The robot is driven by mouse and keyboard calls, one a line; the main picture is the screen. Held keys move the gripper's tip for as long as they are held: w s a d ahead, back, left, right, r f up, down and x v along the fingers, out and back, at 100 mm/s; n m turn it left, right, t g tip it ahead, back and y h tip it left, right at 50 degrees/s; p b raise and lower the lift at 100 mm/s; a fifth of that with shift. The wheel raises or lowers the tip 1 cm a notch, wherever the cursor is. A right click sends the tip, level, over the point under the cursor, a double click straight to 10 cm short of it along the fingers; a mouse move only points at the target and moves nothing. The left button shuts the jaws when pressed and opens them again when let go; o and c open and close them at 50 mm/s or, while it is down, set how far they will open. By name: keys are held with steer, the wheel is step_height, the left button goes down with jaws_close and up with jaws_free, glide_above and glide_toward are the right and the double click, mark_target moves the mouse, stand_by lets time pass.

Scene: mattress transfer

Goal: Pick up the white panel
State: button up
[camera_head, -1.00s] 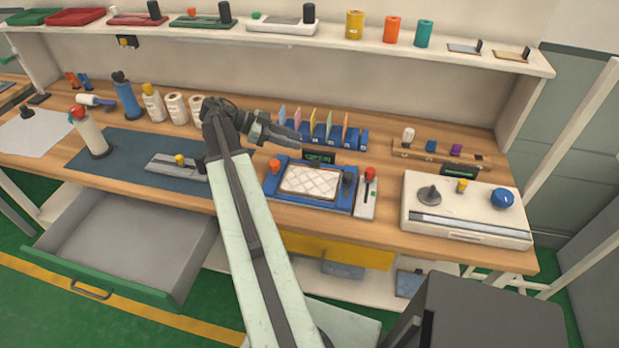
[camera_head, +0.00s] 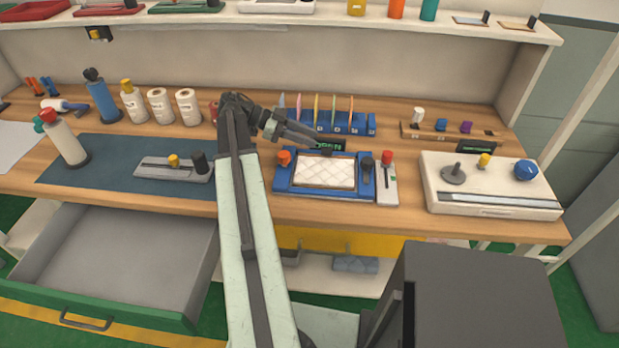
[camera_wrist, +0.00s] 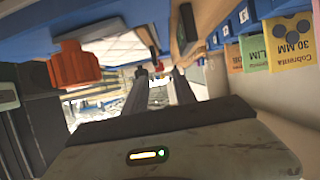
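The white panel (camera_head: 323,172) is a quilted, pale rectangle lying flat inside a blue frame (camera_head: 286,189) on the wooden bench.
The orange knob (camera_head: 284,157) and a small dark display (camera_head: 326,145) stand at the frame. Colored cards in blue holders (camera_head: 330,121) are behind it. A red-knobbed slider unit (camera_head: 387,183) is at its right. An open drawer (camera_head: 120,255) juts out at left.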

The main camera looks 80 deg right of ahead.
mark_target(329, 148)
steer(key=shift+w+f, duration=0.15)
steer(key=shift+f, duration=0.25)
steer(key=shift+s, duration=0.35)
steer(key=b+x, duration=0.1)
steer(key=x, duration=0.1)
steer(key=b+x, duration=0.1)
steer(key=x, duration=0.1)
steer(key=b+x, duration=0.1)
steer(key=x, duration=0.1)
steer(key=shift+s+a+f, duration=0.15)
steer(key=shift+a+f, duration=0.15)
steer(key=shift+a, duration=0.05)
steer(key=shift+s+d, duration=0.1)
steer(key=shift+s, duration=0.2)
jaws_close()
stand_by(0.3)
